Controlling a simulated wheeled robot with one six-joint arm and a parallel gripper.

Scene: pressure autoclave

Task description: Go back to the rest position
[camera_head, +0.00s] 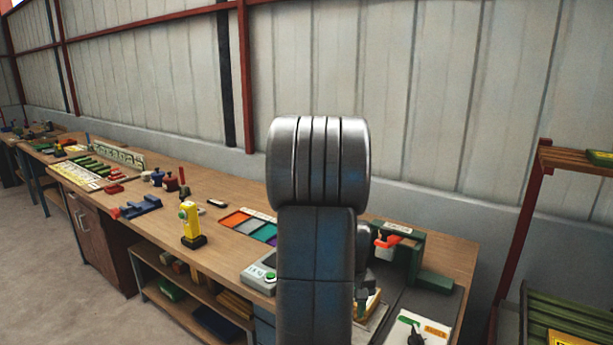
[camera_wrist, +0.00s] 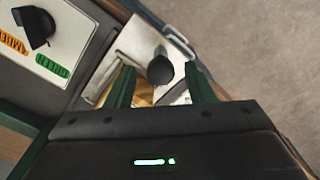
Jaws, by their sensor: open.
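My gripper (camera_wrist: 158,70) shows in the wrist view with its two green fingers spread apart. A dark round knob (camera_wrist: 160,69) on a pale metal plate appears between and beyond the fingertips; I cannot tell whether they touch it. No object is visibly held. In the head view my grey arm stands upright in the middle and hides my gripper and part of the bench.
The wooden workbench (camera_head: 455,255) runs along the wall. A yellow device (camera_head: 190,224), a grey box with a green button (camera_head: 262,275) and a green apparatus (camera_head: 408,245) stand near my arm. A selector panel (camera_wrist: 60,35) has a black switch. A shelf rack (camera_head: 565,300) stands right.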

